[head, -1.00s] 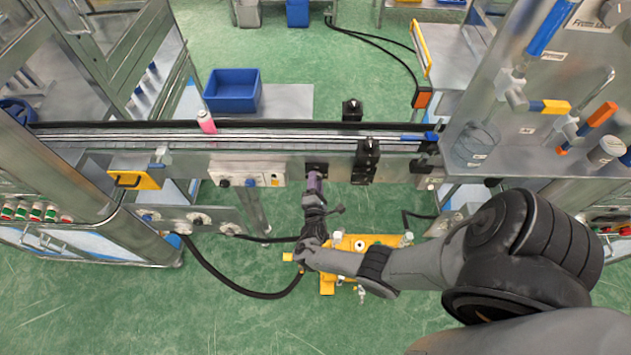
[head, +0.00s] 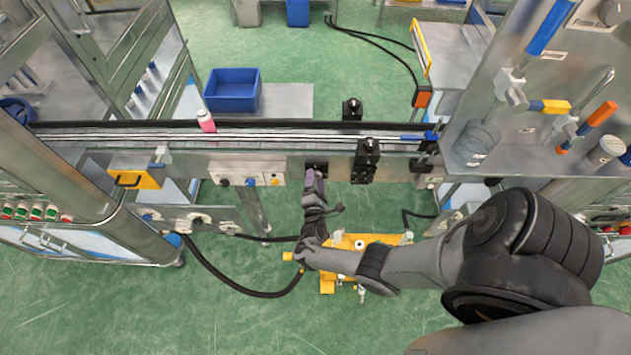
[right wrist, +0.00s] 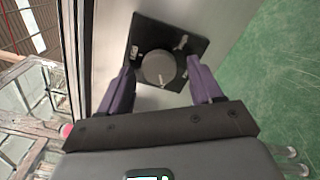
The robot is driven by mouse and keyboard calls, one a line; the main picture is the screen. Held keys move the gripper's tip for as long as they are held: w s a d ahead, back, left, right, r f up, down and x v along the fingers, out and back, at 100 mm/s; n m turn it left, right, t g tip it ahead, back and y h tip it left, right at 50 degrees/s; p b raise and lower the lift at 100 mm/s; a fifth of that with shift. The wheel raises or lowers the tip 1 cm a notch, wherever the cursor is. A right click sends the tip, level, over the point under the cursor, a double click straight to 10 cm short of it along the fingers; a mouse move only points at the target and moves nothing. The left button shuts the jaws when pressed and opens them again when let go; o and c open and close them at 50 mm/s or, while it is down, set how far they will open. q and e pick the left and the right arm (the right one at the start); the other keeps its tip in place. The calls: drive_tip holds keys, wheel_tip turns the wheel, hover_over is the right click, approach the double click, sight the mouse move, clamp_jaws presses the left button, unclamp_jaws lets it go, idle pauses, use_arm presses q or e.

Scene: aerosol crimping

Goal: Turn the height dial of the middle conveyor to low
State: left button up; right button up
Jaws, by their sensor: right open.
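The height dial is a round grey knob (right wrist: 158,68) with a pale pointer line, on a black square plate (right wrist: 172,42) with small white marks too small to read. The plate shows on the conveyor's front side in the head view (head: 317,166), with the knob mostly hidden there by my gripper. My right gripper (head: 314,176) is open in front of the dial. In the right wrist view its purple fingers (right wrist: 160,75) stand on either side of the knob, with gaps visible; I cannot tell how deep they reach. My left gripper is not in view.
The middle conveyor (head: 260,140) runs across, with a pink-and-white can (head: 206,121) on its belt. Left of the dial is a white control panel (head: 246,172). Black sensor blocks (head: 366,160) stick out to its right. A yellow unit (head: 352,262) lies below my forearm.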

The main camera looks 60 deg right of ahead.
drive_tip(key=shift+a, duration=0.15)
drive_tip(key=p+v, duration=0.1)
drive_tip(key=v, duration=0.9)
drive_tip(key=shift+s+a, duration=0.2)
drive_tip(key=shift+a, duration=0.05)
drive_tip(key=shift+s, duration=0.1)
